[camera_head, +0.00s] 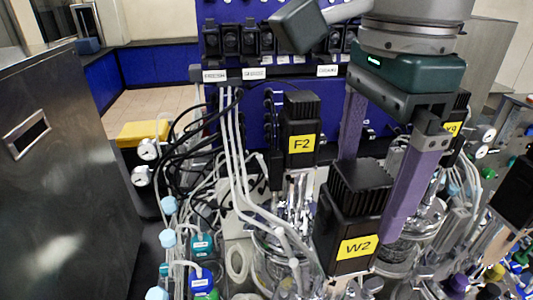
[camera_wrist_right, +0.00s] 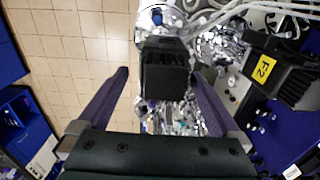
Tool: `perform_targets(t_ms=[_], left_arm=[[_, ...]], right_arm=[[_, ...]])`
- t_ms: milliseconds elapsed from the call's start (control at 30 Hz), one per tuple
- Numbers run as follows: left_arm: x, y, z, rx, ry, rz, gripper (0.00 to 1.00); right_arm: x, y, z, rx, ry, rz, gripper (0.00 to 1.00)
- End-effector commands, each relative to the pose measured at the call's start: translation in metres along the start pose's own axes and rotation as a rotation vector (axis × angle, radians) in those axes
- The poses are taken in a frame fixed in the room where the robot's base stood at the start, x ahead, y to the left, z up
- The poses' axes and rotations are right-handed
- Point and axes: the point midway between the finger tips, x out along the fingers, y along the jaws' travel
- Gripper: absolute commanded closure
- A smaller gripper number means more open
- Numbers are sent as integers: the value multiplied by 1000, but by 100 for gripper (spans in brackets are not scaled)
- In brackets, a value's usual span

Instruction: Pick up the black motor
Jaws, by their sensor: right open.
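A black motor with a ribbed top and a yellow W2 label (camera_head: 345,228) stands upright on a glass vessel in the head view. A second black motor, labelled F2 (camera_head: 300,125), stands behind it to the left. A third black motor (camera_head: 461,105) is partly hidden behind my right gripper. My right gripper (camera_head: 369,205) points down with its purple fingers apart, one on each side of the W2 motor's upper part. In the right wrist view the black motor (camera_wrist_right: 165,72) lies between the open fingers, with no clear grip on it. My left gripper is not in view.
The F2 motor (camera_wrist_right: 280,75) is close to the right finger in the wrist view. Tubes and black cables (camera_head: 195,130) crowd the left side. A blue panel (camera_head: 255,100) stands behind, and a dark cabinet (camera_head: 60,180) is at left. More equipment fills the right.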

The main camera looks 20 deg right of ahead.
Motion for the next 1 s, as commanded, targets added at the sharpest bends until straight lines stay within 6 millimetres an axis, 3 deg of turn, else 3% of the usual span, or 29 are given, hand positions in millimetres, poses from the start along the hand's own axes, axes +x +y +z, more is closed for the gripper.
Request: perform_targets(t_ms=[300, 533, 1000], left_arm=[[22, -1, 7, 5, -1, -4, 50], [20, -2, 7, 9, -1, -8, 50], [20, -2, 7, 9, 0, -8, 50]], right_arm=[[47, -3, 3, 0, 0, 2, 0], [47, -3, 4, -1, -1, 1, 0], [46, -3, 4, -1, -1, 0, 52]])
